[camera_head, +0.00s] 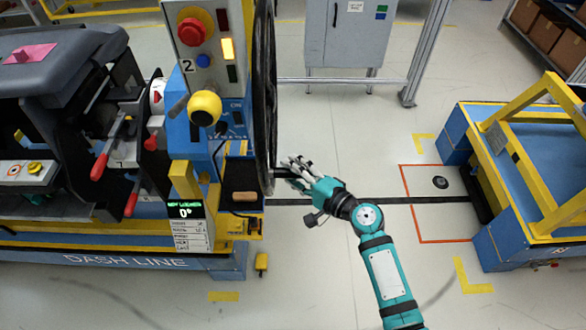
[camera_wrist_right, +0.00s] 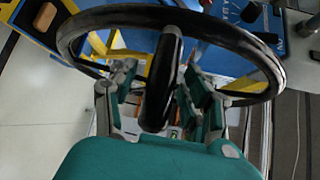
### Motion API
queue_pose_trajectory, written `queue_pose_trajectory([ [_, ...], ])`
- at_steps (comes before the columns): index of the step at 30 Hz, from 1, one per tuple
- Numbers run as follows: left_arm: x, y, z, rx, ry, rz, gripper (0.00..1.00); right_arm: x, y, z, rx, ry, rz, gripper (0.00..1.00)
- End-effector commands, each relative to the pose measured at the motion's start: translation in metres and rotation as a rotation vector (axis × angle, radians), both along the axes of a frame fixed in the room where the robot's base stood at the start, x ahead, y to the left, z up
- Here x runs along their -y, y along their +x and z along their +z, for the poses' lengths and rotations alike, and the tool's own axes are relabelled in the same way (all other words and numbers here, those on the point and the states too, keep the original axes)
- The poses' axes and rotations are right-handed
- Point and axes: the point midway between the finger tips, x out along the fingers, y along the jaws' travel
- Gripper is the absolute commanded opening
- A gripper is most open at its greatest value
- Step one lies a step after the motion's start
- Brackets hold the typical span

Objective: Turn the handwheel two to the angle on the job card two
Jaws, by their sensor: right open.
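The handwheel (camera_head: 265,70) is a large black wheel seen nearly edge-on in the head view, at the right side of a panel marked 2. In the right wrist view its dark rim (camera_wrist_right: 230,36) arches across the picture, and a black handle (camera_wrist_right: 163,85) sticks out toward the camera. My right gripper (camera_head: 297,174) is at the wheel's lower right side. It is open, with its fingers (camera_wrist_right: 157,100) on both sides of the handle; I cannot tell whether they touch it. A display (camera_head: 185,211) reads 0° above a white card (camera_head: 187,235) with small print, unreadable here.
The dashboard module (camera_head: 60,75) stands at the left. A blue and yellow cart (camera_head: 480,122) stands at the right. Open floor lies between the station and the cart.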

Motion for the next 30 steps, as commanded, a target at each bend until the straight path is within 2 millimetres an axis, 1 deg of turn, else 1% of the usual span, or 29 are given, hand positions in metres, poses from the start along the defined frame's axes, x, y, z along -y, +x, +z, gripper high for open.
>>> queue_pose_trajectory([
  [9,-0.0007,0.0003,0.0004,0.000,0.001,0.002,0.00,-0.0024,0.0024,-0.0004,0.001,-0.001,0.000,0.49],
  [11,-0.0009,0.0005,0.0004,0.000,0.001,0.002,0.00,-0.0023,0.0023,-0.0004,0.001,-0.001,0.000,0.43],
  [18,-0.0022,0.0007,0.0006,0.002,0.002,0.004,0.00,-0.0022,0.0021,-0.0006,0.001,-0.001,0.000,0.12],
  [21,-0.0028,0.0008,0.0005,0.002,0.003,0.003,0.00,-0.0021,0.0020,-0.0009,0.000,-0.001,0.000,0.00],
  [30,-0.0035,0.0011,0.0002,0.002,0.004,0.003,0.00,-0.0020,0.0016,-0.0022,-0.001,-0.003,0.001,0.00],
])
